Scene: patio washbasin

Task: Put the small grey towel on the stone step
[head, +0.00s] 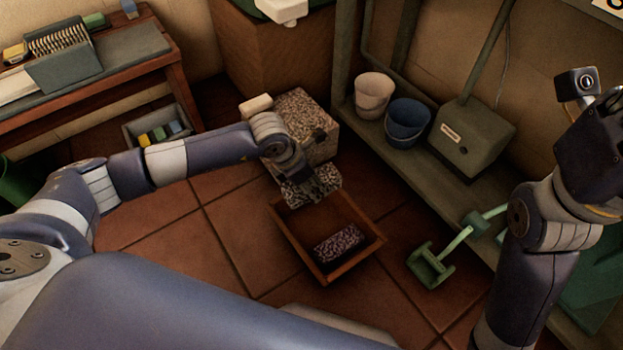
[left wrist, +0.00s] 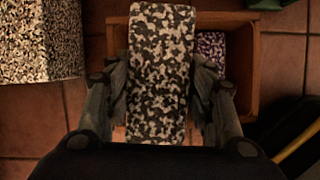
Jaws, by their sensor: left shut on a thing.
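The small grey towel (head: 322,183) is a folded, black-and-white speckled piece. My left gripper (head: 303,185) is shut on it and holds it over the far end of a wooden crate. In the left wrist view the towel (left wrist: 160,70) stands between the two fingers (left wrist: 160,110). The stone step (head: 297,105) is a speckled block on the floor just behind my left gripper. It also shows at the upper left of the left wrist view (left wrist: 40,40), apart from the towel. My right gripper (head: 597,130) is at the right edge, partly cut off, its fingers unclear.
The wooden crate (head: 287,243) holds a purplish speckled folded piece (head: 339,243). A small pale block (head: 256,105) shows by the step's left edge. Two buckets (head: 407,121) and a grey-green box (head: 470,135) stand on a low shelf. A green tool (head: 432,262) lies right of the crate.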

